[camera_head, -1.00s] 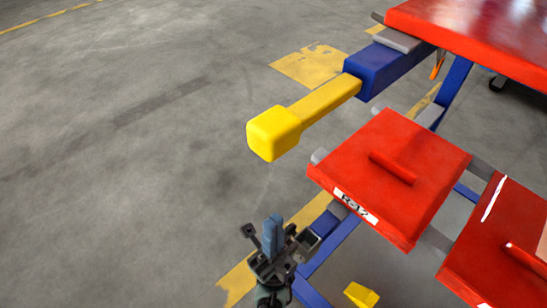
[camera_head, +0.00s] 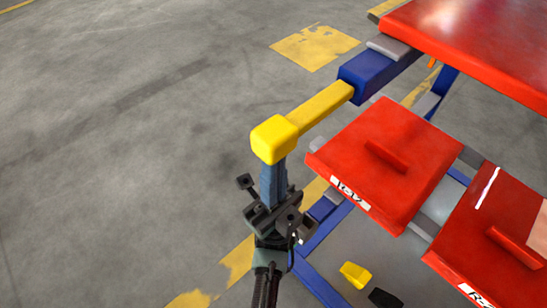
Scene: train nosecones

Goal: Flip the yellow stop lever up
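The yellow stop lever (camera_head: 318,112) sticks out to the left from a blue block (camera_head: 377,71) on the red rack, with a thick yellow knob (camera_head: 274,139) at its free end. The lever's arm slopes down toward the knob in the picture. My gripper (camera_head: 273,172) is directly below the knob in the picture, its blue-grey fingers pointing up. The fingertips meet or pass behind the knob's lower edge, and I cannot tell whether they touch it. The fingers look close together, and nothing shows between them.
A red panel labelled R-12 (camera_head: 384,151) is right of my gripper, with a second red panel (camera_head: 490,235) beyond it. A large red surface (camera_head: 470,35) fills the upper right. A blue frame leg (camera_head: 322,241) stands close by. Open concrete floor (camera_head: 110,140) lies to the left.

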